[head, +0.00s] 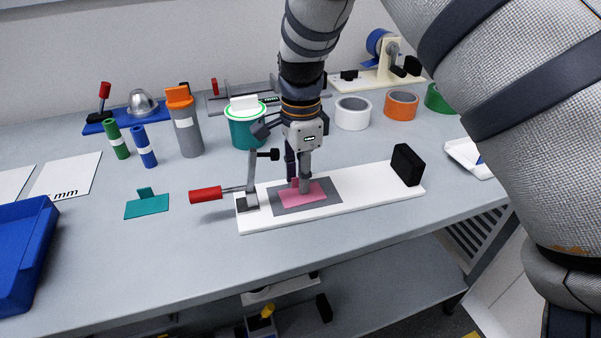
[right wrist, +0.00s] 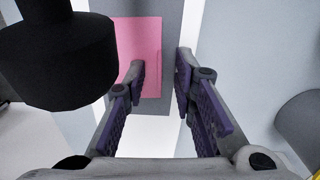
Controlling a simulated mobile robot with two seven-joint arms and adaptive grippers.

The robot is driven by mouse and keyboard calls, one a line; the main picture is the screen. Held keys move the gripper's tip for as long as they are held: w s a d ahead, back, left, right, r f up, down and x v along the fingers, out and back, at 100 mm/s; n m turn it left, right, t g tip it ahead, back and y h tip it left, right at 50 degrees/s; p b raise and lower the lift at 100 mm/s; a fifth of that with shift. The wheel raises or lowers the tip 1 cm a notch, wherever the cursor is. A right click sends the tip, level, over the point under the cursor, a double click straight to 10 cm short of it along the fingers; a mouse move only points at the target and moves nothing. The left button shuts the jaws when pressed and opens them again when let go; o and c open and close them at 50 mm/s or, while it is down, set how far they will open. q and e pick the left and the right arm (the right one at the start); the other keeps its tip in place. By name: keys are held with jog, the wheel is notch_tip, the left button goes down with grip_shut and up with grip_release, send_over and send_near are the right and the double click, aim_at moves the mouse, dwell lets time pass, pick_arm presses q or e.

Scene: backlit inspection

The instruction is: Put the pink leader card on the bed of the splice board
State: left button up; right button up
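The pink leader card (head: 304,196) lies on the grey bed (head: 330,200) of the white splice board (head: 375,200). It also shows in the right wrist view (right wrist: 150,40), lying on the grey bed. My right gripper (head: 298,184) is right over the card, fingers pointing down. In the right wrist view its fingers (right wrist: 160,68) are apart with nothing gripped between them; the left finger hides part of the card. Whether the fingertips touch the card I cannot tell. My left gripper is not in view.
A clamp with a red handle (head: 205,194) is at the board's left end and a black block (head: 407,164) at its right. A teal card (head: 147,206) and blue bin (head: 22,250) are to the left. Tape rolls (head: 353,113), a teal cup (head: 243,133) and a grey bottle (head: 187,130) stand behind.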

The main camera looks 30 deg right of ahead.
notch_tip(320, 180, up, 12)
jog(key=shift+r, duration=0.2)
dwell(0.6)
